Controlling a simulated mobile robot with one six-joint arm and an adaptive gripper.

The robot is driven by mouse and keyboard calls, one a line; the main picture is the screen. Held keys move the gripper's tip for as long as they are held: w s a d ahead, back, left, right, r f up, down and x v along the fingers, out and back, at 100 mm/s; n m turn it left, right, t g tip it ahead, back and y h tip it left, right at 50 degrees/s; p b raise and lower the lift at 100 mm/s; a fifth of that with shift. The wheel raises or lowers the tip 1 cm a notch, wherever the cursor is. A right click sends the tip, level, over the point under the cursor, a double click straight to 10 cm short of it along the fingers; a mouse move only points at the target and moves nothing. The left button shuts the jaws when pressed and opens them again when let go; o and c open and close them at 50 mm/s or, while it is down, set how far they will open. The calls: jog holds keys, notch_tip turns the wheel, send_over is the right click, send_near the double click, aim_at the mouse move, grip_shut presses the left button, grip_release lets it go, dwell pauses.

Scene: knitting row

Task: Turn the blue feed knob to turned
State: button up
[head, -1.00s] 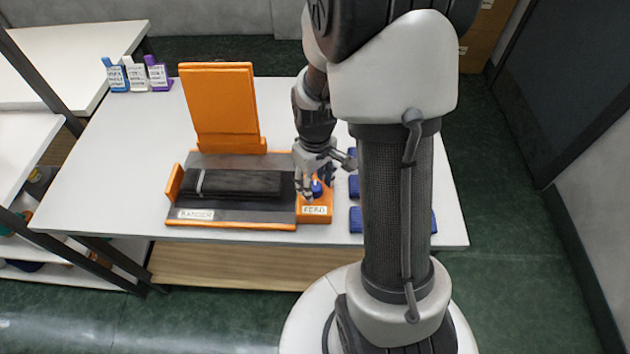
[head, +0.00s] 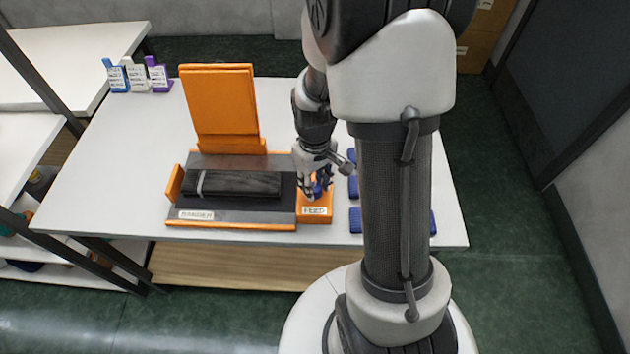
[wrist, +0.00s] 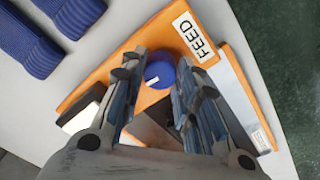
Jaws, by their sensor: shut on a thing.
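The blue feed knob (wrist: 159,75) is round with a short white mark on its top. It stands on the orange block (wrist: 224,32) that carries a FEED label (wrist: 195,36). In the head view the knob (head: 318,190) shows only partly, behind my fingers. My gripper (wrist: 157,82) is over the knob from above, with one finger on each side of it, and is shut on it. In the head view my gripper (head: 315,189) comes down onto the FEED block at the right end of the machine.
Blue knitted pieces (wrist: 72,12) lie close beside the FEED block. Small labelled blue, white and purple items (head: 137,76) stand at the table's back left.

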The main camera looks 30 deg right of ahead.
jog(key=m+p, duration=0.1)
jog(key=m, duration=0.8)
jog(key=shift+p, duration=0.4)
jog(key=m, duration=0.3)
jog(key=shift+p, duration=0.3)
jog(key=shift+m, duration=2.2)
jog(key=o, duration=1.1)
notch_tip(320, 180, up, 12)
